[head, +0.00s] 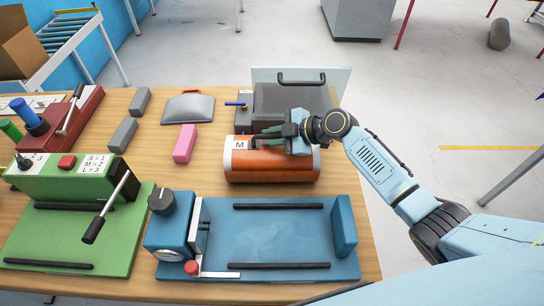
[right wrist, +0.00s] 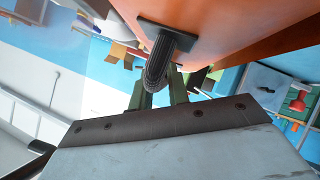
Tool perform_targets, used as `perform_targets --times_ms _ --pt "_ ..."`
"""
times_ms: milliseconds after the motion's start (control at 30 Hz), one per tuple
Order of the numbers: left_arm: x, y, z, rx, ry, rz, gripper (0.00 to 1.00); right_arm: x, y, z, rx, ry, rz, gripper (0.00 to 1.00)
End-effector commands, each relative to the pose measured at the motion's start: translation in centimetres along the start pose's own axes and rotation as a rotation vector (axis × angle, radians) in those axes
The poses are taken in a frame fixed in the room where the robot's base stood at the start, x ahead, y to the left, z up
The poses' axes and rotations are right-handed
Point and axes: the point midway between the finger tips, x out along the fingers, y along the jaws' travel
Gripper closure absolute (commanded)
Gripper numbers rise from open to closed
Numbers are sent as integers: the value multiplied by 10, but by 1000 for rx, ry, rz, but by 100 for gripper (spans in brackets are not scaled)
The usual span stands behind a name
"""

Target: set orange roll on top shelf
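The orange roll (head: 270,168), with a white label marked M at its left end, lies on its side at the middle of the wooden table. It fills the top right of the right wrist view (right wrist: 250,25). My right gripper (head: 265,137) reaches in from the right over the roll's top. In the right wrist view its green fingers (right wrist: 160,90) are close on both sides of the roll's black ribbed handle and look shut on it. I cannot see a gap under the roll. My left gripper is out of view. I cannot make out a top shelf.
A blue board device (head: 270,240) lies in front of the roll, and a dark grey device (head: 290,100) stands right behind it. A pink block (head: 185,143) is to its left. A green press (head: 85,195) fills the table's left. Bare table (head: 210,180) shows left of the roll.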

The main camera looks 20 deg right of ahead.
Motion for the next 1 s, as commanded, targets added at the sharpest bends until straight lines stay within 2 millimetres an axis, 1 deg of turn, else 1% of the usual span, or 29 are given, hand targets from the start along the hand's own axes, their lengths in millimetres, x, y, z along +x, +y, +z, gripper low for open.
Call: perform_targets --times_ms 67,133,200,233,1000 --pt "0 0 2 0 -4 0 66 0 0 0 0 0 0 83" --pt "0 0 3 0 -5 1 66 0 0 0 0 -1 0 89" --pt "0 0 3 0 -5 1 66 0 0 0 0 -1 0 98" --pt "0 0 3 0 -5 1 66 0 0 0 0 -1 0 100" --pt "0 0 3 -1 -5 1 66 -1 0 1 -2 -2 -2 100"
